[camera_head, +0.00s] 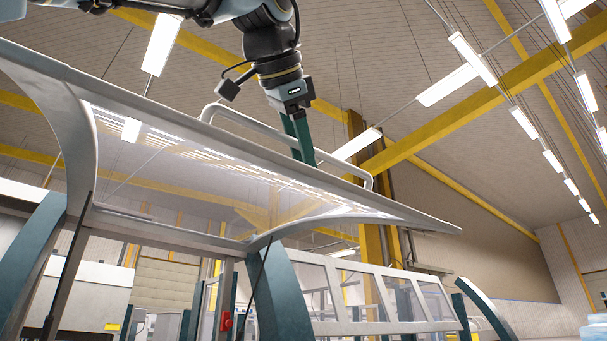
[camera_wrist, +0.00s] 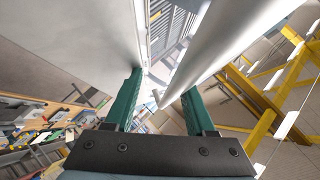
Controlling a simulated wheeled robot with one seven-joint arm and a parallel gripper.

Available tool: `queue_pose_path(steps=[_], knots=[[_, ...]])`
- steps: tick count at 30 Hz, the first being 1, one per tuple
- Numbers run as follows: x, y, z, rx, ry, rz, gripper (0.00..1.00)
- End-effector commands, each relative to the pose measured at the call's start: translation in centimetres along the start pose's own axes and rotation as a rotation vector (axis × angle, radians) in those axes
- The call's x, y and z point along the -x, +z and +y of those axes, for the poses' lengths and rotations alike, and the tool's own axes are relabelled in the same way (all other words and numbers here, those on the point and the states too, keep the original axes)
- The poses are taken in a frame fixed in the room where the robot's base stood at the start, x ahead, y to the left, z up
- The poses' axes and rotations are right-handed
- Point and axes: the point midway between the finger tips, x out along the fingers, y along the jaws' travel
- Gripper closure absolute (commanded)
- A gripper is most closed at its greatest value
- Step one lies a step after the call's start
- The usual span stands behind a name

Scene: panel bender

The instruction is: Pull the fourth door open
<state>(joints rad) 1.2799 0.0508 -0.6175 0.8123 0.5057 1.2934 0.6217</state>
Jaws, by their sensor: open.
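A raised door (camera_head: 190,185) with a pale frame and a clear window fills the left and middle of the head view, tilted outward. I cannot tell its number in the row. A long white handle bar (camera_head: 225,112) runs along its upper edge, bent at both ends. My gripper (camera_head: 303,152) is at the middle of this handle with its green fingers apart. In the wrist view, my gripper (camera_wrist: 162,82) has the handle (camera_wrist: 225,45) running across between its fingertips, and the door panel (camera_wrist: 65,45) lies to the left. Contact with the bar is not clear.
Further closed windowed panels (camera_head: 375,290) stand to the right. A curved teal post (camera_head: 280,295) and another at left (camera_head: 35,255) stand below the raised door. A small red part (camera_head: 227,321) is on an upright. Yellow beams (camera_head: 480,95) cross overhead.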

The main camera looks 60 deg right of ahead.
Motion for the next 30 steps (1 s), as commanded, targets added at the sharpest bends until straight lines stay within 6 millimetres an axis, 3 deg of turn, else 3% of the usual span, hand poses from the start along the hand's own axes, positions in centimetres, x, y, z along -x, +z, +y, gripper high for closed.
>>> queue_pose_path(steps=[6,13,19,30], knots=[[4.8,-0.1,0.1,-0.001,-0.002,0.007,0.50],[8.5,-0.1,0.1,-0.001,-0.001,0.007,0.50],[9.6,0.0,0.0,0.000,-0.002,0.003,0.50],[9.6,0.0,0.0,0.001,-0.002,0.002,0.50]])
